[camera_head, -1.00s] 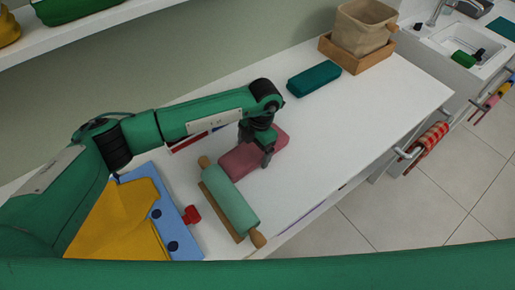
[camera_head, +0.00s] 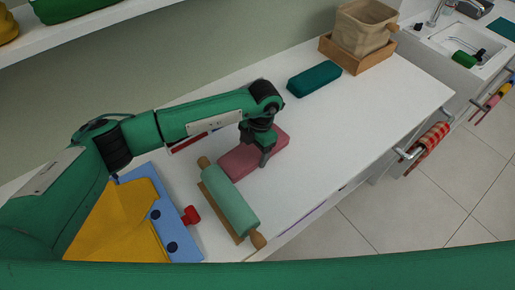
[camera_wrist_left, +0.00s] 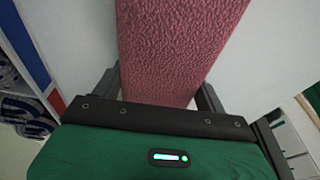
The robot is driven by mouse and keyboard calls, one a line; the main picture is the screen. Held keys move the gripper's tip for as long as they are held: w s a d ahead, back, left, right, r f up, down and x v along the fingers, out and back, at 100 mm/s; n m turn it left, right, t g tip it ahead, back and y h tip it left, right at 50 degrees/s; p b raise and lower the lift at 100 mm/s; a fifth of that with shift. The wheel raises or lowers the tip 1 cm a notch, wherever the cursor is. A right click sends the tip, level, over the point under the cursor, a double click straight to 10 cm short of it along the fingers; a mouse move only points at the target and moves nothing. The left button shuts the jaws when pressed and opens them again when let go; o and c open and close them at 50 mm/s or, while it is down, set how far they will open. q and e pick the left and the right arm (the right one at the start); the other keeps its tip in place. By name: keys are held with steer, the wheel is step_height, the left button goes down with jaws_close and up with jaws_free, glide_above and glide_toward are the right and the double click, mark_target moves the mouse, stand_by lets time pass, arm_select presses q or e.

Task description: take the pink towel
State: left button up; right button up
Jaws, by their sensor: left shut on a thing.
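The pink towel (camera_head: 240,160) is a folded, dusty pink block lying on the white counter, behind the green rolling pin. My left gripper (camera_head: 264,158) comes down over the towel from above, with its fingers at the towel's sides, and is shut on it. In the left wrist view the towel (camera_wrist_left: 172,50) fills the space between the two fingers and shows a rough pink texture. The fingertips are partly hidden by the towel and the gripper's own body. My right gripper is not in view.
A green rolling pin (camera_head: 229,203) lies close in front of the towel. A blue board with yellow cloth (camera_head: 120,222) and a red item (camera_head: 191,215) are at the left. A teal block (camera_head: 314,79) and a wooden tray (camera_head: 357,64) stand farther back. The counter's right is clear.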

arm_select(q)
steer(key=shift+r, duration=0.2)
steer(key=shift+r+p, duration=0.4)
steer(key=shift+r, duration=0.2)
steer(key=shift+w+r+p, duration=0.1)
steer(key=shift+r+p, duration=0.5)
steer(key=shift+r, duration=0.7)
steer(key=shift+c, duration=1.4)
steer(key=shift+r+p, duration=0.5)
steer(key=shift+r, duration=0.95)
